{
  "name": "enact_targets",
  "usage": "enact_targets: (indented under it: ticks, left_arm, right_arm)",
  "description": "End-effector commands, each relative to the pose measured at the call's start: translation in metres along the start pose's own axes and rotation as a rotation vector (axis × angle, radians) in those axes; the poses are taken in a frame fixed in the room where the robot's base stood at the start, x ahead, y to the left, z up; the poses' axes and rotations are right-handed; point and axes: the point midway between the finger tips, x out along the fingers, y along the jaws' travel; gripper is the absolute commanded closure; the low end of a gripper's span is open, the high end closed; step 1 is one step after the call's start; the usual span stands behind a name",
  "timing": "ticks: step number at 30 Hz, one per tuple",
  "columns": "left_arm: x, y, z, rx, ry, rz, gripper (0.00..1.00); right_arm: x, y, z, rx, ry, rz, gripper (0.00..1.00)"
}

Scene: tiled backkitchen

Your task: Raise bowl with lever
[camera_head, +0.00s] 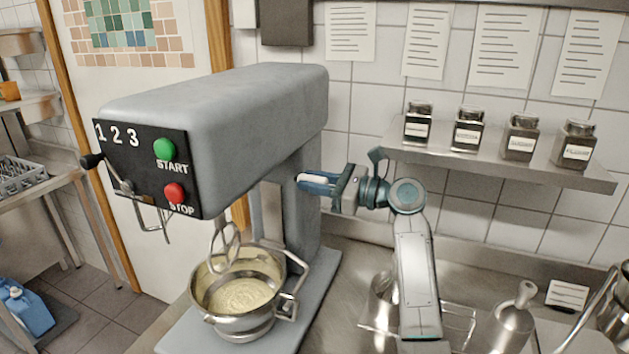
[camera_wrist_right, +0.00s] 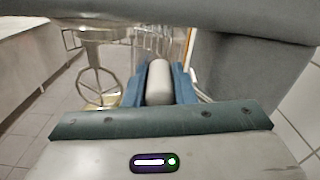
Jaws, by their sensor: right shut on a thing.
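The grey stand mixer (camera_head: 230,110) stands at the left of the counter. Its metal bowl (camera_head: 243,325) holds pale batter (camera_head: 240,295) and sits low under the head. The wire whisk (camera_head: 226,245) hangs from the head, its lower end at the bowl's opening. My right gripper (camera_head: 318,182) is at the right side of the mixer's column, shut on the lever. The lever's pale grey rounded handle (camera_wrist_right: 158,82) lies between the blue fingers in the right wrist view. The lever's base is hidden. My left gripper is not in view.
A wall shelf (camera_head: 500,165) with several dark jars is to the right, above my right arm. A metal container (camera_head: 380,300), a rack and a steel vessel (camera_head: 508,325) stand on the counter at lower right. A start button (camera_head: 164,148) and stop button (camera_head: 174,193) are on the mixer's front.

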Motion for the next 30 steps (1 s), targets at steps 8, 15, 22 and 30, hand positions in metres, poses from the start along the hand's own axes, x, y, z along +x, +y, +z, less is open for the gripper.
enact_targets:
  ticks: [8, 15, 22, 30]
  left_arm:
    - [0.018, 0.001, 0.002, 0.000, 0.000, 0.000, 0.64]
    - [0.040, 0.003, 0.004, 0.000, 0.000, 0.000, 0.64]
    - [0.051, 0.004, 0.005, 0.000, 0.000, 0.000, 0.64]
    - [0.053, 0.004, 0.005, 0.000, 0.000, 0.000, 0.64]
  right_arm:
    - [0.000, 0.021, -0.030, -0.146, 0.001, 0.001, 1.00]
    - [0.000, 0.040, -0.064, -0.328, 0.002, 0.001, 1.00]
    - [0.000, 0.050, -0.088, -0.474, 0.002, 0.001, 1.00]
    - [0.000, 0.054, -0.104, -0.466, 0.002, 0.002, 1.00]
